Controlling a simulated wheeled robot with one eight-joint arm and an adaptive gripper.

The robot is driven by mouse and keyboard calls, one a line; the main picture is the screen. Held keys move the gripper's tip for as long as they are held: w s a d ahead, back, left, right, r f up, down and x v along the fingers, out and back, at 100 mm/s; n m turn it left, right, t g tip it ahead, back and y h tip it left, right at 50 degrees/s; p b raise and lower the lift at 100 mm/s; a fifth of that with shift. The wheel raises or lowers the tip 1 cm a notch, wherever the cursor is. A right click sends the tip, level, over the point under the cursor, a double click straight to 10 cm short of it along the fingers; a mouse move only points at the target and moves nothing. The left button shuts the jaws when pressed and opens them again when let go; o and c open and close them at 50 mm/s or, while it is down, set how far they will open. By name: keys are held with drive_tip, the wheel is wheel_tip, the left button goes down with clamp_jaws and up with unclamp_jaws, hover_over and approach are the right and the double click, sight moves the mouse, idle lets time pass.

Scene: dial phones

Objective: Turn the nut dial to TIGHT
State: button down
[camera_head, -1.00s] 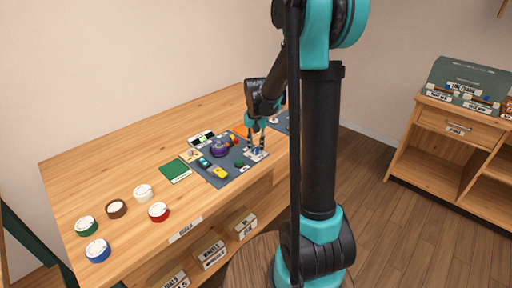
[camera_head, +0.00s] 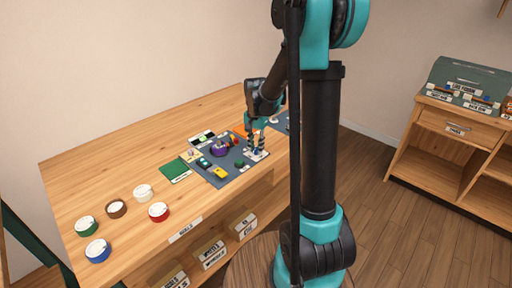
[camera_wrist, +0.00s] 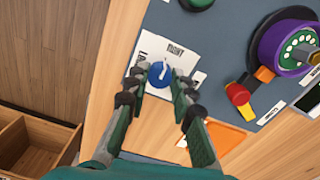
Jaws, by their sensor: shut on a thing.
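The nut dial (camera_wrist: 159,75) is a round blue knob with a white pointer mark, on a white label plate (camera_wrist: 190,48) with black lettering. The word at the plate's upper edge seems to read TIGHT, upside down in the wrist view; the other lettering is partly hidden. The pointer mark runs roughly up and down in the picture. My gripper (camera_wrist: 161,80) has one finger on each side of the dial and is shut on it. In the head view, my gripper (camera_head: 257,150) reaches down to the plate at the board's right end.
A red and yellow piece (camera_wrist: 239,95) and an orange patch (camera_wrist: 222,136) lie near my right finger. Several coloured rolls stand at the table's left.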

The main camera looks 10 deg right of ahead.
sight(256, 149)
drive_tip(key=c, duration=1.3)
unclamp_jaws()
wheel_tip(256, 149, up, 12)
drive_tip(key=s+d+f+n+t, duration=0.2)
drive_tip(key=s+f+n, duration=0.2)
drive_tip(key=s, duration=0.7)
drive_tip(key=s+d+f+n+t, duration=0.2)
drive_tip(key=s+f+n, duration=0.2)
drive_tip(key=s+f, duration=0.5)
drive_tip(key=shift+s+f, duration=0.25)
drive_tip(key=shift+s, duration=0.65)
